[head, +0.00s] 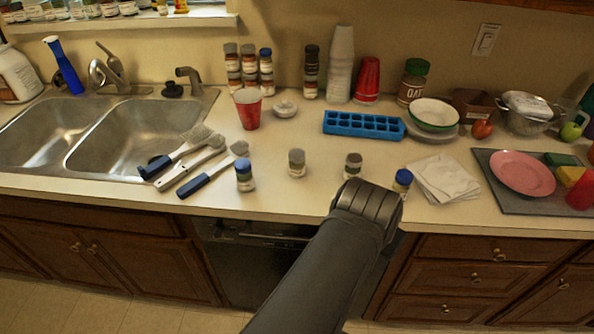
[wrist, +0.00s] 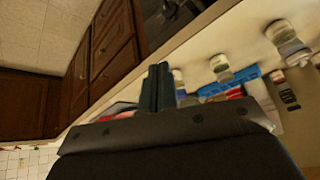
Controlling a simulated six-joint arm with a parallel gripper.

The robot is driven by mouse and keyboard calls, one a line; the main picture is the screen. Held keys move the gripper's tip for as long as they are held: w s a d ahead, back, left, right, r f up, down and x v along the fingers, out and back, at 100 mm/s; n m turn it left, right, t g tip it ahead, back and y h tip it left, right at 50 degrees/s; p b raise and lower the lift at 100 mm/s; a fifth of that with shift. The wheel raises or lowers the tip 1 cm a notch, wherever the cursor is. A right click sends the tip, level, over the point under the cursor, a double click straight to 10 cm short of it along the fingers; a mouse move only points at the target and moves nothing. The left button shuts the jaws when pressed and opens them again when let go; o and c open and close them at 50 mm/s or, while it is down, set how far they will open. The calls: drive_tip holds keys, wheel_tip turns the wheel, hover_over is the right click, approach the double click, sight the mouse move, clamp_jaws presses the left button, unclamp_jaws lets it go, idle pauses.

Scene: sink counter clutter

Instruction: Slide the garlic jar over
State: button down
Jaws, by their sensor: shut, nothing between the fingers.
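Several small spice jars stand apart near the counter's front: a blue-lidded jar (head: 245,175), a grey-lidded jar (head: 297,162), a jar with a dark label band (head: 353,166) and another blue-lidded jar (head: 402,182). Their labels are too small to read, so I cannot tell which is the garlic jar. My gripper (wrist: 158,68) has its fingers together and empty in the wrist view. In the head view my wrist is at the counter's front edge, between the dark-banded jar and the right blue-lidded jar, and hides the fingers. Small jars (wrist: 220,68) also show in the wrist view.
Brushes (head: 205,160) lie left of the jars, beside the sink (head: 128,135). A red cup (head: 248,108), a blue ice tray (head: 363,124) and stacked spice jars (head: 249,72) stand behind. Folded napkins (head: 444,177) lie at right. Bare counter surrounds the grey-lidded jar.

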drive_tip(key=w+d+r+m, duration=0.2)
drive_tip(key=w+d+r, duration=0.1)
drive_tip(key=w, duration=0.2)
drive_tip(key=w+d+r+m, duration=0.2)
drive_tip(key=w+d, duration=0.1)
drive_tip(key=w, duration=0.3)
drive_tip(key=n+g+y, duration=0.2)
drive_tip(key=n+g, duration=0.3)
drive_tip(key=n, duration=0.7)
hover_over(297, 186)
drive_tip(key=s, duration=0.3)
wheel_tip(297, 186, down, 5)
drive_tip(key=shift+m, duration=0.3)
wheel_tip(297, 186, down, 9)
drive_tip(key=shift+d+f, duration=0.1)
drive_tip(key=shift+f, duration=0.05)
drive_tip(key=w, duration=0.3)
drive_tip(key=shift+f, duration=0.35)
drive_tip(key=shift+w, duration=0.5)
drive_tip(key=shift+w+a, duration=0.1)
drive_tip(key=shift+a, duration=0.1)
